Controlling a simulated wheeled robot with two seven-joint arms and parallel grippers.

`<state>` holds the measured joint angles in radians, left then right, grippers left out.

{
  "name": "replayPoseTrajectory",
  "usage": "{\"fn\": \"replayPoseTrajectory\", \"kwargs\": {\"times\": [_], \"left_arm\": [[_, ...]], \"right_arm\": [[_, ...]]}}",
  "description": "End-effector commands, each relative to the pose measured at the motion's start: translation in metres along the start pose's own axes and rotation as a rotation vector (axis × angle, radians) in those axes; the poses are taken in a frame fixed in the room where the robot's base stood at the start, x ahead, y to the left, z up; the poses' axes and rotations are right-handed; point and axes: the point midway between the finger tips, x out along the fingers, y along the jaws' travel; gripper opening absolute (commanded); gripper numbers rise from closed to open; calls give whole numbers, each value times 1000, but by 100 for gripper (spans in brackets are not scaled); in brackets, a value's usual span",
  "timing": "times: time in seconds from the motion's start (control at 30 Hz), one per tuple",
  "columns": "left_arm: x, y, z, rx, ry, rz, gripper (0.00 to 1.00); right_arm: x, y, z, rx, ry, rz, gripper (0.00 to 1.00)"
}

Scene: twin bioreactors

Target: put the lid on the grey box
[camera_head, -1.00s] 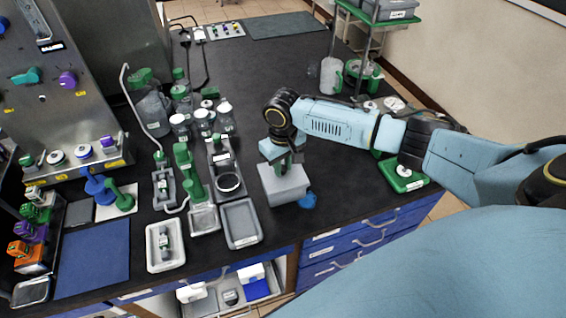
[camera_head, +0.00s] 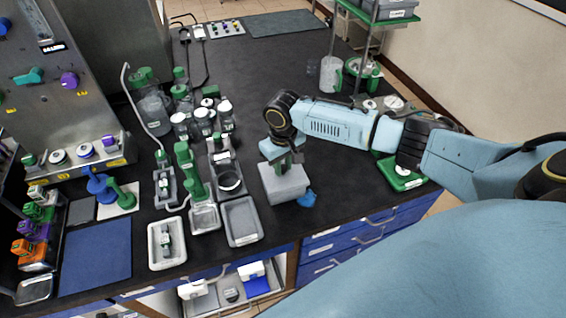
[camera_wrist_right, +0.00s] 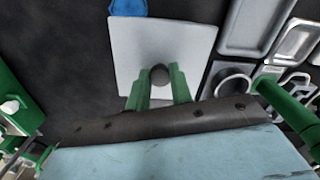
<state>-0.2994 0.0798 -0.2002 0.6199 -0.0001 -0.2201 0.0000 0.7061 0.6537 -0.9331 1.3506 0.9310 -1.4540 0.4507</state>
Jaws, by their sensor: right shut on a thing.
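My right gripper (camera_head: 285,163) points down over the grey box (camera_head: 284,190) near the front edge of the bench. In the right wrist view the green fingers (camera_wrist_right: 160,84) are shut on the dark round knob of a flat, pale grey lid (camera_wrist_right: 160,40). The lid is roughly square and covers what lies beneath it. In the head view lid and box look like one grey block, and I cannot tell whether the lid rests fully on the box or sits slightly above it. My left gripper is not in view.
A blue object (camera_head: 306,199) lies beside the box's front right corner. An empty grey tray (camera_head: 242,221) stands to its left, with bottles and holders behind. A green-based device (camera_head: 400,174) stands to the right, under my right arm. The bench behind the box is mostly clear.

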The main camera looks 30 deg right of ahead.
Motion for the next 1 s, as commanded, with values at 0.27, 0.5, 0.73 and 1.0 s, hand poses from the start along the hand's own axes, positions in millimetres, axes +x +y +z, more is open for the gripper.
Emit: {"fn": "replayPoseTrajectory", "kwargs": {"times": [0.27, 0.5, 0.73, 1.0], "left_arm": [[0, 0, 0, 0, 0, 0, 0], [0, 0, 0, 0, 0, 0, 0], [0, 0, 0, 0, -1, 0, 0], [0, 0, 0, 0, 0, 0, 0]], "right_arm": [[0, 0, 0, 0, 1, 0, 31], [0, 0, 0, 0, 1, 0, 47], [0, 0, 0, 0, 0, 0, 67], [0, 0, 0, 0, 1, 0, 69]]}}
